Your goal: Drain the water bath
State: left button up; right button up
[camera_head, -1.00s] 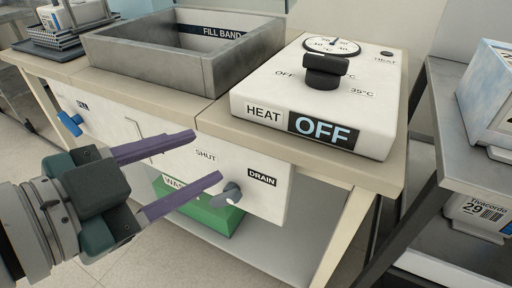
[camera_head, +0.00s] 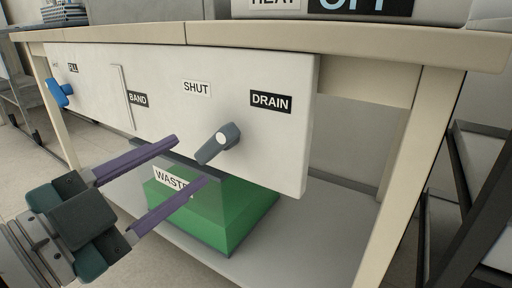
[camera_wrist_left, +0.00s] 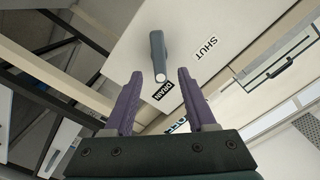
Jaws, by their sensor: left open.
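The drain valve is a dark grey lever (camera_head: 228,139) with a white disc, on the white front panel (camera_head: 265,160) of the bench. It lies aslant, lower left to upper right, below the SHUT (camera_head: 196,88) and DRAIN (camera_head: 270,102) labels. My left gripper (camera_head: 189,161) is open and empty, its purple fingers just to the lower left of the lever. In the left wrist view the lever (camera_wrist_left: 156,50) shows beyond and between the fingertips (camera_wrist_left: 160,75); I cannot tell if they touch it. My right gripper is not in view. The water bath's basin is out of view.
A green WASTE container (camera_head: 235,205) stands on the shelf below the panel. The bench leg (camera_head: 405,185) and a dark metal frame (camera_head: 480,200) stand at right.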

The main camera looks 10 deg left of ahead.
aim_at(211, 147)
pick_arm(q)
jog(key=b+x, duration=0.2)
jog(key=x, duration=0.4)
jog(key=shift+f, duration=0.15)
jog(key=shift+w+d+b, duration=0.2)
jog(key=shift+w+b, duration=0.15)
jog(key=shift+w, duration=0.05)
grip_shut()
